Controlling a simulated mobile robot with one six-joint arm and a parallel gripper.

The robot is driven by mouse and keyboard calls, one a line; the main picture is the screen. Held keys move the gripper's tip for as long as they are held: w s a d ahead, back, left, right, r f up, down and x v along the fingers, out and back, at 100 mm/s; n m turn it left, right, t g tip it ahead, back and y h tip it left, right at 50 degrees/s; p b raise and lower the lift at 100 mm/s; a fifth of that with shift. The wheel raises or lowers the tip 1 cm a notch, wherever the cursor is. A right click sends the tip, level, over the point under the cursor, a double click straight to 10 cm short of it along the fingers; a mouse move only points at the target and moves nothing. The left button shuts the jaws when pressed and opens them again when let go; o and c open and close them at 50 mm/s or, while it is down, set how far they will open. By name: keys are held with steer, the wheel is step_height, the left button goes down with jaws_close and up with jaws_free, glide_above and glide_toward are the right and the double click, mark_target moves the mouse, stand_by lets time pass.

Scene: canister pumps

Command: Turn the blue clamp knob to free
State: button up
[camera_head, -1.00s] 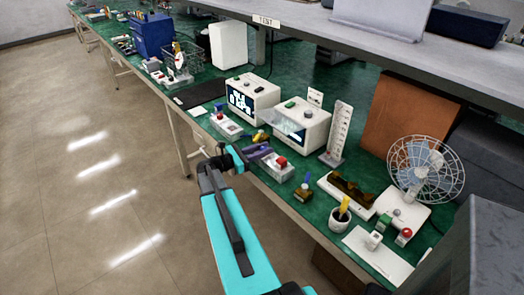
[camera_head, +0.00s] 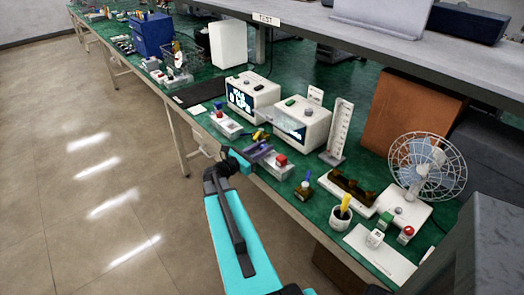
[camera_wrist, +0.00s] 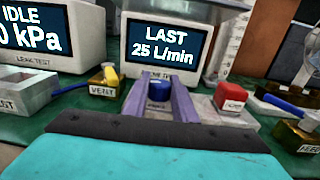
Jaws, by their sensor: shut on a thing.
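My gripper's two purple fingers (camera_wrist: 161,101) reach forward in the wrist view, one on each side of the blue clamp knob (camera_wrist: 158,90). They are shut on the knob, and its lower part and base are partly hidden. A grey fixture with a red block on it (camera_wrist: 232,96) lies just right of the fingers. In the head view my gripper (camera_head: 259,151) is at the bench's front edge, beside the red block (camera_head: 281,160); the blue knob cannot be made out there.
Two white test units (camera_head: 252,96) (camera_head: 302,122) stand behind; the near one's screen reads "LAST 25 L/min". A yellow-topped block labelled VENT (camera_wrist: 104,84) is left of the fingers. A blue-handled brass part (camera_head: 304,188), a cup (camera_head: 341,216) and a fan (camera_head: 427,165) are to the right.

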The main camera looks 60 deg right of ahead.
steer(key=n+t+b, duration=0.1)
steer(key=t, duration=0.1)
steer(key=shift+n+t, duration=0.4)
steer(key=shift+r+n+t+h, duration=0.25)
steer(key=shift+n+t, duration=0.45)
steer(key=shift+t, duration=0.4)
steer(key=shift+n+t+p, duration=0.4)
steer(key=shift+t+p, duration=0.1)
steer(key=shift+p, duration=0.05)
steer(key=n+t+p, duration=0.1)
steer(key=t+p, duration=0.1)
steer(key=p, duration=0.1)
steer(key=shift+w+d, duration=0.15)
steer(key=shift+w+f+n+t+p, duration=0.1)
steer(key=shift+f+n+t+p, duration=0.15)
steer(key=shift+n+t+p, duration=0.6)
steer(key=o, duration=1)
steer(key=shift+o, duration=0.2)
steer(key=shift+s+a+p, duration=0.2)
steer(key=shift+p, duration=0.2)
